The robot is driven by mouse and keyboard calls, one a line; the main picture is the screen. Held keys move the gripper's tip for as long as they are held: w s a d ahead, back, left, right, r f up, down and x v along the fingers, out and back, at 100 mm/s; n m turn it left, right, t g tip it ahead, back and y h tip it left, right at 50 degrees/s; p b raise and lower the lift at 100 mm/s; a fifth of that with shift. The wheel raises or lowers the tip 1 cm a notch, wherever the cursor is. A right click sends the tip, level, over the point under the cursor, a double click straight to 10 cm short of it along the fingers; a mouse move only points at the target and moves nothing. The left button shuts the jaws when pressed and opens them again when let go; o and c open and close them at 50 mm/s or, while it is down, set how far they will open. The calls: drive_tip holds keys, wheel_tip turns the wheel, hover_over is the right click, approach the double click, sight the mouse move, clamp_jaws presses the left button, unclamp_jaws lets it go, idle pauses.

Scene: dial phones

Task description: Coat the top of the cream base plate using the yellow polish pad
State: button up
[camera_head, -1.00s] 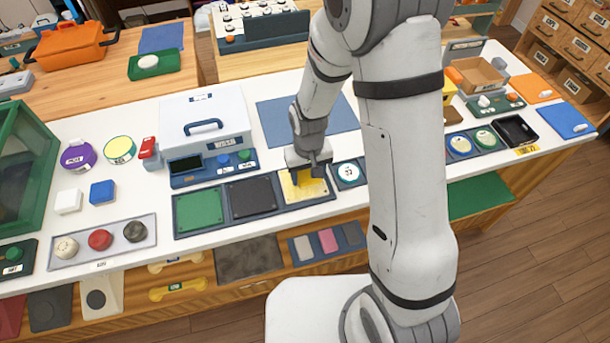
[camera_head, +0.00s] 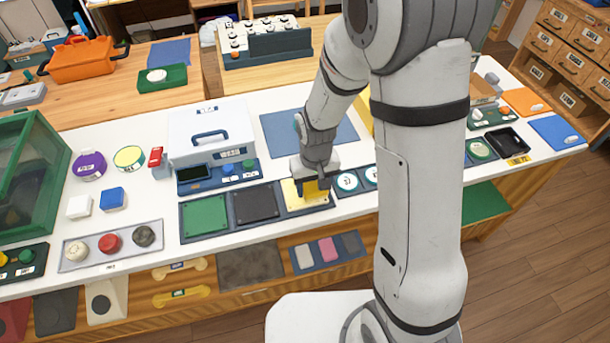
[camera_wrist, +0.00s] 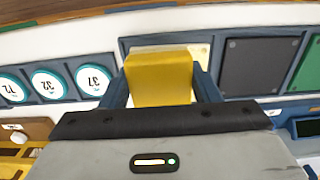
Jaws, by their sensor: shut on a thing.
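The cream base plate (camera_head: 290,196) is the right-hand of three plates in a dark blue frame on the white counter. Only its edges show around my gripper; it also shows behind the pad in the wrist view (camera_wrist: 201,50). My gripper (camera_head: 316,190) is shut on the yellow polish pad (camera_wrist: 158,78), which sits between the two dark blue fingers. In the head view the pad (camera_head: 314,189) is over the plate's right part. Whether the pad touches the plate cannot be told.
A dark grey plate (camera_head: 255,203) and a green plate (camera_head: 204,216) lie left in the same frame. Round numbered dials (camera_head: 347,182) stand close on the right. A white box (camera_head: 211,130) with a handle stands behind. A blue mat (camera_head: 282,133) lies behind the plate.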

sight(314, 185)
drive_tip(key=shift+r+p, duration=0.8)
drive_tip(key=shift+r, duration=0.75)
